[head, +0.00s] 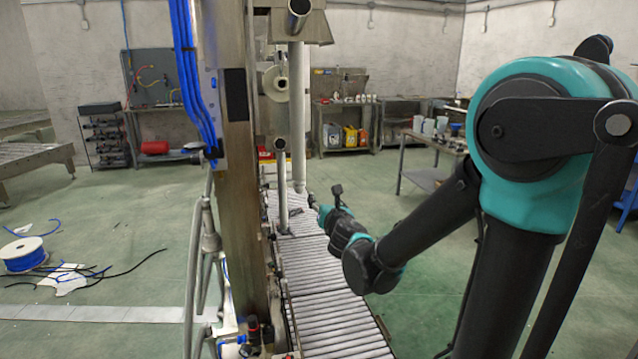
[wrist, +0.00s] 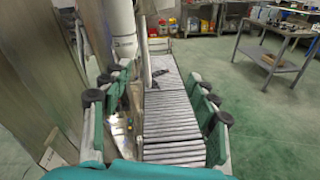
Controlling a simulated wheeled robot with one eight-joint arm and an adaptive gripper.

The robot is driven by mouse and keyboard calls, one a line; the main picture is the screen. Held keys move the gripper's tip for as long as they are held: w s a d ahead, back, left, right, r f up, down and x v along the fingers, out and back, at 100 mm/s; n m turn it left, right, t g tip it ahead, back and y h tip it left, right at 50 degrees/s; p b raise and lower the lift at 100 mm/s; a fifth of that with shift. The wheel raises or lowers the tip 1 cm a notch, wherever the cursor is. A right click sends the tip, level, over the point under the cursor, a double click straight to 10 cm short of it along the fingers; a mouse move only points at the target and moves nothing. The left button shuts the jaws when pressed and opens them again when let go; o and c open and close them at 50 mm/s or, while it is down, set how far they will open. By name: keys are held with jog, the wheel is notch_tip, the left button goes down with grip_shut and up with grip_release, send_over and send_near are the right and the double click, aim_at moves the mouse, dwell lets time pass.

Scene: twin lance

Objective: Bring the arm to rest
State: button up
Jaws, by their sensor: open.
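My gripper (wrist: 160,85) is open in the wrist view, its two teal and black fingers spread apart with nothing between them. Beyond the fingers is the grey roller conveyor (wrist: 172,125). In the head view my arm reaches from the right toward the middle, and my gripper (head: 322,208) is small and far off, over the conveyor (head: 330,310). It is partly hidden behind the wrist links. A grey vertical pipe (head: 282,185) stands close to the left of the gripper. I cannot tell the exact gap between them.
A tall metal machine column (head: 240,180) with blue hoses (head: 185,60) stands left of the arm. A work table (head: 430,150) with cups is at the back right. A cable spool (head: 23,254) and loose cables lie on the left floor. Green floor beside the conveyor is clear.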

jog(key=s+d+f+m+g+h, duration=0.3)
jog(key=s+d+f+m, duration=0.15)
jog(key=d+m, duration=0.5)
jog(key=s+d+f+m+g+h, duration=0.2)
jog(key=s+d+f+m+h, duration=0.15)
jog(key=d+f+m, duration=0.45)
jog(key=s+d+f+m+g+y, duration=0.1)
jog(key=s+f+m+g, duration=0.2)
jog(key=s+m, duration=0.6)
jog(key=s+d+f+m+g+y, duration=0.1)
jog(key=s+f+m+g, duration=0.3)
jog(key=s+m, duration=0.5)
notch_tip(320, 180, down, 2)
jog(key=shift+s+d+f+y, duration=0.1)
jog(key=shift+s+d+y, duration=0.25)
jog(key=shift+y, duration=0.1)
jog(key=shift+c, duration=0.5)
